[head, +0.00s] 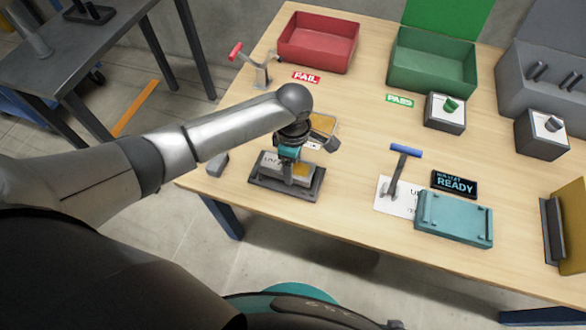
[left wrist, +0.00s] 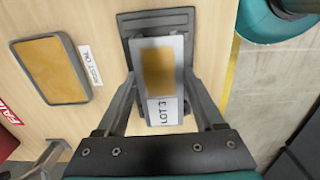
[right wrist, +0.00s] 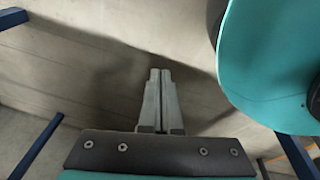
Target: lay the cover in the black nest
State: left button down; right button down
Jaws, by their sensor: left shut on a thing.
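The cover (head: 271,162) is a light grey plate with an amber window and a "LOT 3" label. It also shows between the fingers in the left wrist view (left wrist: 158,68). My left gripper (head: 290,177) is shut on the cover's sides and points down. The black nest (head: 284,194) is a dark rimmed tray near the table's front left edge; its far part shows in the left wrist view (left wrist: 143,24). The cover lies within the nest's outline, but I cannot tell whether it touches the nest floor. My right gripper (right wrist: 160,75) is shut and empty over bare floor.
An amber-topped pad (head: 322,125) lies just behind the nest. A red bin (head: 318,45) and a green bin (head: 432,65) stand at the back. A teal block (head: 454,218) and a READY display (head: 454,183) lie to the right.

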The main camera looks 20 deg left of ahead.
pick_arm(q)
jog(key=shift+f, duration=0.75)
pick_arm(e)
jog(key=shift+w+a+r, duration=0.15)
jog(key=shift+w+a, duration=0.55)
pick_arm(q)
jog(key=shift+f, duration=0.15)
grip_release()
jog(key=shift+r, duration=0.3)
notch_tip(320, 180, up, 3)
jog(key=shift+f+p, duration=0.1)
jog(key=shift+p, duration=0.5)
notch_tip(320, 180, up, 9)
jog(key=p, duration=0.4)
pick_arm(e)
jog(key=s+r, duration=0.3)
jog(key=s, duration=0.3)
jog(key=shift+s+a+g, duration=0.35)
jog(key=shift+g, duration=0.05)
